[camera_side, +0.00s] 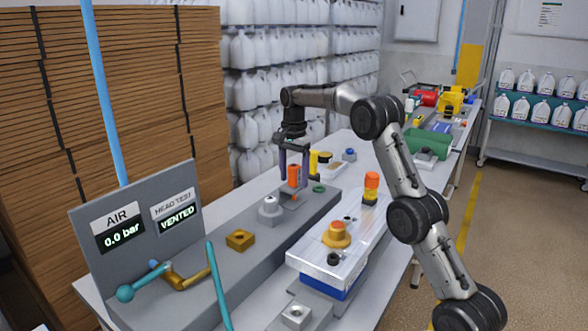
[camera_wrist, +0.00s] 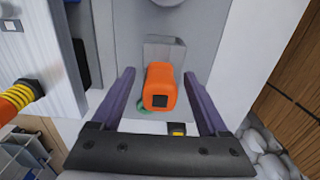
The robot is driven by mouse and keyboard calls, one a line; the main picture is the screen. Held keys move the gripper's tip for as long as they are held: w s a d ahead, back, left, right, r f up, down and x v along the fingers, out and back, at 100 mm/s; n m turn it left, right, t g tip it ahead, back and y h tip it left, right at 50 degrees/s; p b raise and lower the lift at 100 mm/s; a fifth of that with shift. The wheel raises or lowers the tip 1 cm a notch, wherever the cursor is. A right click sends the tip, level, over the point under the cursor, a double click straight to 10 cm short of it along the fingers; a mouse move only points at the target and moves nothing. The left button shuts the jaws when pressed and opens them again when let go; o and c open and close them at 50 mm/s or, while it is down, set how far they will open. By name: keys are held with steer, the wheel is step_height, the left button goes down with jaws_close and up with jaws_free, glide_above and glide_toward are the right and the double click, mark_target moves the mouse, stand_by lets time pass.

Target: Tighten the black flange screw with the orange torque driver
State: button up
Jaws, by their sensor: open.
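The orange torque driver (camera_side: 293,174) appears to be the upright orange handle in a grey holder on the long grey bench block. In the wrist view its orange top (camera_wrist: 160,80) with a dark square end sits between my fingers. My gripper (camera_side: 293,168) points down over it, open, with one finger on each side; gaps show in the wrist view (camera_wrist: 158,74). A black round part (camera_side: 334,259) lies at the near end of the clear-topped fixture (camera_side: 310,262); I cannot tell if it is the flange screw.
A second orange-topped part (camera_side: 371,182) stands at the fixture's far end. A grey knob (camera_side: 269,208) and a brass block (camera_side: 240,239) stand near the holder. The panel (camera_side: 140,225) reads 0.0 bar, VENTED.

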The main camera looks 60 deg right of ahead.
jaws_close()
steer(key=c, duration=0.6)
jaws_free()
jaws_close()
steer(key=shift+r, duration=1.15)
stand_by(1.6)
steer(key=shift+r, duration=2.45)
